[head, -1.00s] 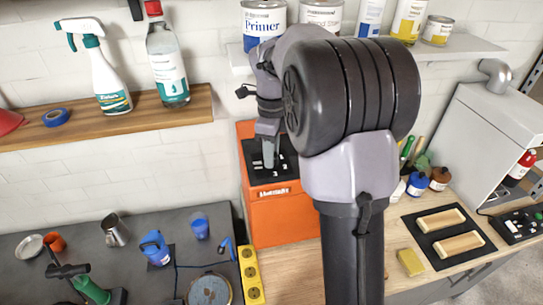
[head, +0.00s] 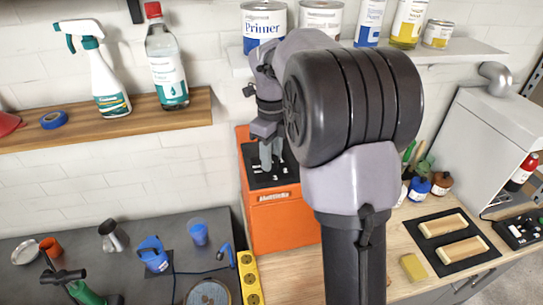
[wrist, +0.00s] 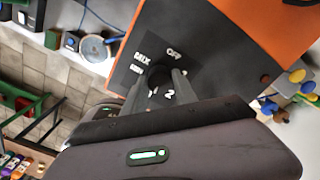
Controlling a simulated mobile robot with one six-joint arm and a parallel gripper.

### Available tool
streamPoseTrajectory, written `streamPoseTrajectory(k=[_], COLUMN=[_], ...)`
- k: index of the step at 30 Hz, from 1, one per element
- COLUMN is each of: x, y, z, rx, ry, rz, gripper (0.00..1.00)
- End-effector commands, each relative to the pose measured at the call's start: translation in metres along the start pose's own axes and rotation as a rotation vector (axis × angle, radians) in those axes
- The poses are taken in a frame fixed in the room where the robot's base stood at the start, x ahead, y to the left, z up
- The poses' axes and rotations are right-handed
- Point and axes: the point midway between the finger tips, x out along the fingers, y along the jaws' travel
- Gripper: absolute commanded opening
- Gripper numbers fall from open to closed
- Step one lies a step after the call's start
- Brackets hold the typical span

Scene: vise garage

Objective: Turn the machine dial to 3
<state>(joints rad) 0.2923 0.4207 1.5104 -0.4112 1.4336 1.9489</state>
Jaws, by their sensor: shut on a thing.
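The orange machine (head: 282,218) stands against the wall behind the bench, with a black dial panel on its front. My gripper (head: 266,163) points at this panel, and its fingers reach the dial. In the wrist view, my gripper (wrist: 158,84) is shut on the black round dial (wrist: 157,74), one finger on each side. White marks around the dial include OFF, MIX and 2; others are blurred or partly covered by the fingers. The pointer of the dial cannot be made out. In the head view, my arm hides part of the machine's right side.
A yellow power strip (head: 250,278) lies left of the machine. A blue mug (head: 153,254) and other items stand on the dark mat at left. A shelf with paint cans (head: 264,25) is above. A yellow sponge (head: 413,267) lies at right.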

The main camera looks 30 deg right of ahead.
Motion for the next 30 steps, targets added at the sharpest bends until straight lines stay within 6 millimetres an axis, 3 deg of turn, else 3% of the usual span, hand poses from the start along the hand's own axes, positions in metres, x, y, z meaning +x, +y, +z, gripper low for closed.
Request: streamPoseTrajectory(k=[3,4,7,22,26,30], x=[-0.0008,-0.0008,-0.0006,-0.0013,-0.0050,-0.0071], y=[-0.0004,-0.0004,-0.0003,0.0002,0.0006,0.0005], z=[0.0002,0.0002,0.0001,-0.0001,-0.0003,-0.0004], rx=[0.000,0.000,0.000,-0.037,-0.258,-0.646], ry=[-0.001,-0.001,-0.001,0.000,0.001,0.001], rz=[-0.002,-0.001,-0.001,0.001,0.003,0.003], gripper=[0.00,0.37,0.55,0.55,0.55,0.55])
